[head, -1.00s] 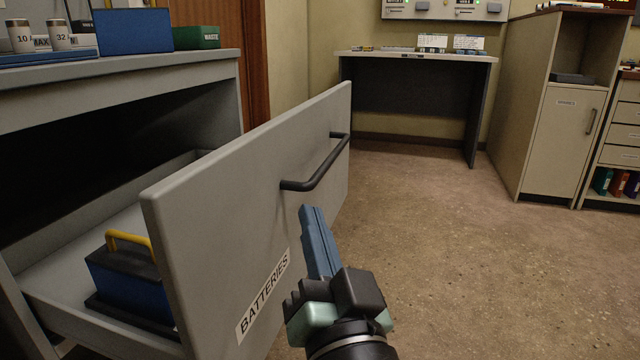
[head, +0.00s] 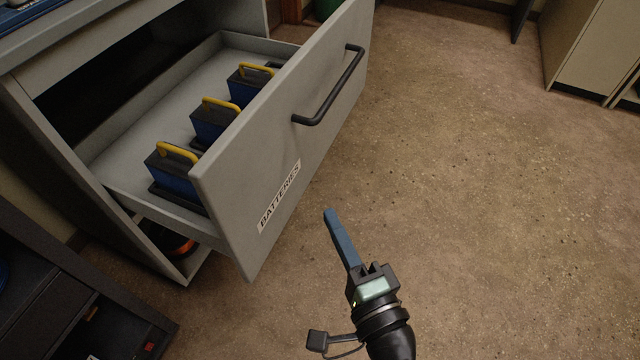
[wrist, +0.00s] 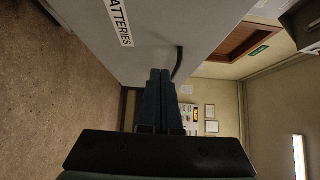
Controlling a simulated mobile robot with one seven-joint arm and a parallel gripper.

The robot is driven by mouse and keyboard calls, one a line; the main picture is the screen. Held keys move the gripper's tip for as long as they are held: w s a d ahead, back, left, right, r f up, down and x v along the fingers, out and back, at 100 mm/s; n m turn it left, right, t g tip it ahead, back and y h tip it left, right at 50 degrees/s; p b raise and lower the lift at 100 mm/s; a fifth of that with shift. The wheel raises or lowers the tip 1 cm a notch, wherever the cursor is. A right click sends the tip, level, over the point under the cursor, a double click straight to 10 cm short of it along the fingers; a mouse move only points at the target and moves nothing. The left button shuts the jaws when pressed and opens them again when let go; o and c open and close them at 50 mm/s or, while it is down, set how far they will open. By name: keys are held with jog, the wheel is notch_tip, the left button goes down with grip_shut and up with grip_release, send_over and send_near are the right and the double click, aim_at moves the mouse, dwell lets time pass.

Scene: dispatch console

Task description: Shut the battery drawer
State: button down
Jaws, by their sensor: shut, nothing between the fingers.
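The battery drawer (head: 250,165) stands pulled well out of the grey cabinet (head: 40,105). Its front carries a "BATTERIES" label and a dark bar handle (head: 335,95). Three blue batteries with black tops and yellow handles, the nearest (head: 175,178) at the lower left, sit in a row inside. My gripper (head: 330,212) is shut and empty, in front of the drawer front and below the handle in the head picture, apart from both. In the wrist view, the shut fingers (wrist: 160,75) point along the drawer front (wrist: 150,35), with part of the handle (wrist: 178,62) just beyond them.
A dark low unit (head: 60,290) stands at the lower left, beside the cabinet. An orange and black object (head: 175,243) lies under the drawer inside the cabinet. The brown floor (head: 480,180) to the right is clear, up to a beige cabinet (head: 600,50).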

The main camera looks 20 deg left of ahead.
aim_at(282, 157)
jog(key=shift+s+a+b+x, duration=0.25)
jog(key=shift+s+a+x, duration=0.1)
jog(key=shift+x, duration=1.65)
jog(key=shift+s+a+b+x, duration=0.25)
jog(key=shift+s+a+x, duration=0.1)
jog(key=shift+x, duration=1.7)
jog(key=shift+s+a+b+x, duration=0.3)
jog(key=shift+a+x, duration=0.1)
jog(key=shift+x, duration=1.6)
